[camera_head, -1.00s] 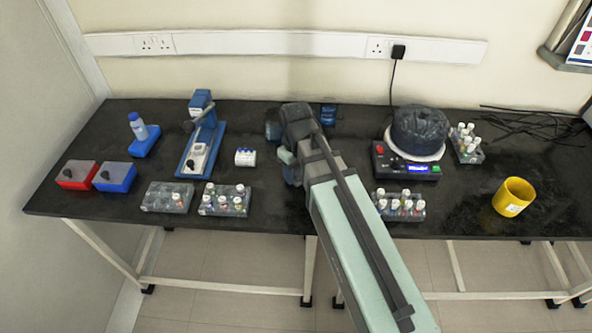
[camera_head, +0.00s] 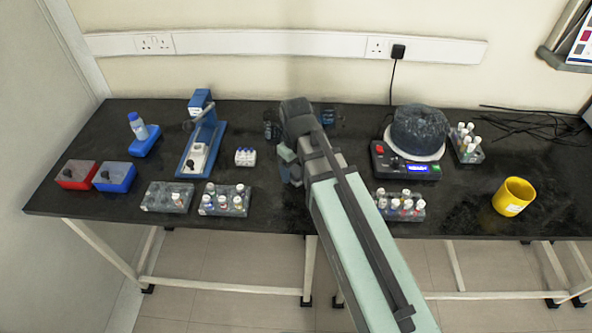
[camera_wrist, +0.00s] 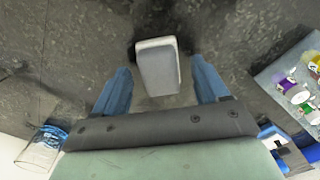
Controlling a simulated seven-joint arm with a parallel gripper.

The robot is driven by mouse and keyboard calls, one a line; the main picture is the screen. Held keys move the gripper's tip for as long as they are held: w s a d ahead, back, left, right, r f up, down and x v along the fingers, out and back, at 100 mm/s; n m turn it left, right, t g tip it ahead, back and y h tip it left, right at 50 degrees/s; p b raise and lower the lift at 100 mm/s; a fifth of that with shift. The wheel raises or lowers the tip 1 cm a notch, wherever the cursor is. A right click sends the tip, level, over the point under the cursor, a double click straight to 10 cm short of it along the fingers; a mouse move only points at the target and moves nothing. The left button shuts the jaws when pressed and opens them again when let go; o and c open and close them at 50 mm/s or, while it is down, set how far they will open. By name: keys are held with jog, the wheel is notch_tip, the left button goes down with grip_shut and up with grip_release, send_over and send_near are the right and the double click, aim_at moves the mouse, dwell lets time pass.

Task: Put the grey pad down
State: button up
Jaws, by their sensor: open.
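The grey pad (camera_wrist: 158,68) is a small light-grey block with a paler top edge. In the wrist view it stands on the black table between the blue fingers of my gripper (camera_wrist: 160,66). A strip of table shows between the pad and each finger, so my gripper is open and apart from it on both sides. A dark shadow lies beside the pad. In the head view the pad cannot be made out, and my arm covers much of that part of the table.
In the wrist view a rack of vials (camera_wrist: 285,80) is at the right and a clear beaker (camera_wrist: 40,147) at the lower left. In the head view, racks (camera_head: 224,212) and a scale (camera_head: 408,170) flank my arm. A yellow mug (camera_head: 513,197) stands far right.

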aim_at(296, 169)
notch_tip(296, 169, up, 11)
dwell(0.6)
jog(key=shift+w+f, duration=0.1)
dwell(0.4)
